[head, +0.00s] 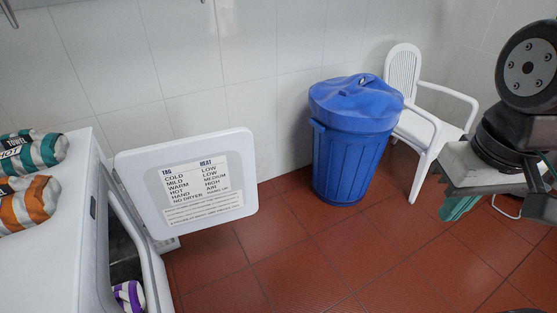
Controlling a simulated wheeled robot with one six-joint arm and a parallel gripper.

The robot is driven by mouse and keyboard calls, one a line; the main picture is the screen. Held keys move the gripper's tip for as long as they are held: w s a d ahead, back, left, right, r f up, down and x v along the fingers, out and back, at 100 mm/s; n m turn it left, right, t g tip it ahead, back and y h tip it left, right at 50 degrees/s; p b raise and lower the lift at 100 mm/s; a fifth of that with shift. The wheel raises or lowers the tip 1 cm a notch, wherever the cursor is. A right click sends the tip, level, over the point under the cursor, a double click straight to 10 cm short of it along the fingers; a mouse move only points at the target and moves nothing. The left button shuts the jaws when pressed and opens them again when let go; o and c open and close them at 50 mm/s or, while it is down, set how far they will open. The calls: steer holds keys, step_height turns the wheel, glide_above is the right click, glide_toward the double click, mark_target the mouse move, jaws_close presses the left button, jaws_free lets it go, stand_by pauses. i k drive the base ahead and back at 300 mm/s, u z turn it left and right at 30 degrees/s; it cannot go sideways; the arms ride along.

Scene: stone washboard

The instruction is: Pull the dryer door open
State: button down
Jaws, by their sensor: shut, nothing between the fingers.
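The white dryer (48,252) stands at the left in the head view, cut off by the left and lower edges. Its door (136,166) stands swung out from the front, over the floor. The side of the door facing me carries a printed label (203,188) with a heat chart. Part of the dark opening (123,247) shows beside the door, with a purple and white rolled item (128,296) low in it. My arm shows at the right edge, well apart from the door. My gripper is not in view.
Rolled towels, one teal (48,150) and one orange (36,203), lie on the dryer top. A blue lidded bin (349,158) and a white chair (417,120) stand by the tiled wall. The red tiled floor (290,262) before the door is clear.

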mark_target(186, 186)
steer(key=z, duration=0.4)
steer(key=i, duration=1)
steer(key=u, duration=0.7)
